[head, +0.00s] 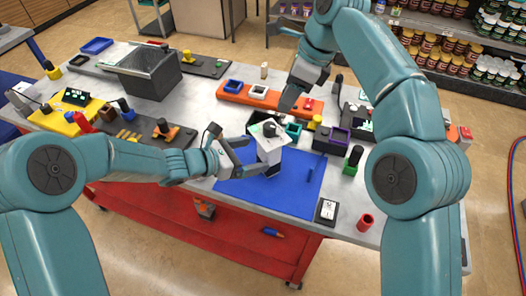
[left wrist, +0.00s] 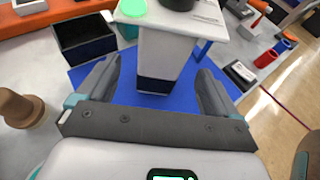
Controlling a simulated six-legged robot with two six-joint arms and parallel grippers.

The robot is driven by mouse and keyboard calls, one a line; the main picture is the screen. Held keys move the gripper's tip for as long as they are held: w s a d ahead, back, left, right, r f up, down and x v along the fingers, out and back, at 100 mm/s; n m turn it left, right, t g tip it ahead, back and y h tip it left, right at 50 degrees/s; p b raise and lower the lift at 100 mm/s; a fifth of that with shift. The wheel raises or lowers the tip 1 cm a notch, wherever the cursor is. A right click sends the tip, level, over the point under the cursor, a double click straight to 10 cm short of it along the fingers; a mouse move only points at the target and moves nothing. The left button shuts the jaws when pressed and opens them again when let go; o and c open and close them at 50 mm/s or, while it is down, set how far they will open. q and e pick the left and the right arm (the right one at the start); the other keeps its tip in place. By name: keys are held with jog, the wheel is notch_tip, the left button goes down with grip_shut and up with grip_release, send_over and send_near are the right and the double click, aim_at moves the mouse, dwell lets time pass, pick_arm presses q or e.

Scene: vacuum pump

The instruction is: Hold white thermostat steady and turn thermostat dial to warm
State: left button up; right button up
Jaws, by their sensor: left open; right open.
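The white thermostat (head: 268,148) is a tall white block standing upright on the blue mat (head: 290,180). It has a black round dial (head: 269,129) and a green round patch (left wrist: 132,8) on top. My left gripper (head: 246,158) is open at its left side, with its fingers pointing at it. In the left wrist view the thermostat body (left wrist: 165,55) stands ahead, between the lines of the two spread fingers, with no clear contact. My right gripper (head: 292,97) is open and empty, above and behind the thermostat, over the orange rack. The dial's setting is too small to read.
A black open box (head: 259,120) stands close behind the thermostat. A purple-topped box (head: 331,140), a green block (head: 351,162) and a red cup (head: 366,222) are to the right. A grey bin (head: 147,72) stands back left. The mat's front part is clear.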

pick_arm(q)
jog(key=x, duration=0.4)
jog(key=shift+w+d, duration=0.1)
jog(key=shift+d, duration=0.15)
jog(key=shift+w+d+f, duration=0.15)
jog(key=c, duration=1.2)
pick_arm(e)
jog(key=shift+s+r, duration=0.1)
jog(key=shift+s, duration=0.05)
jog(key=o, duration=0.3)
jog(key=shift+o, duration=0.2)
jog(key=t+y, duration=0.4)
jog(key=y, duration=0.9)
send_near(276, 135)
jog(key=x, duration=0.3)
jog(key=r+x, duration=0.1)
jog(key=x, duration=0.2)
jog(key=r+x, duration=0.1)
jog(key=x, duration=0.3)
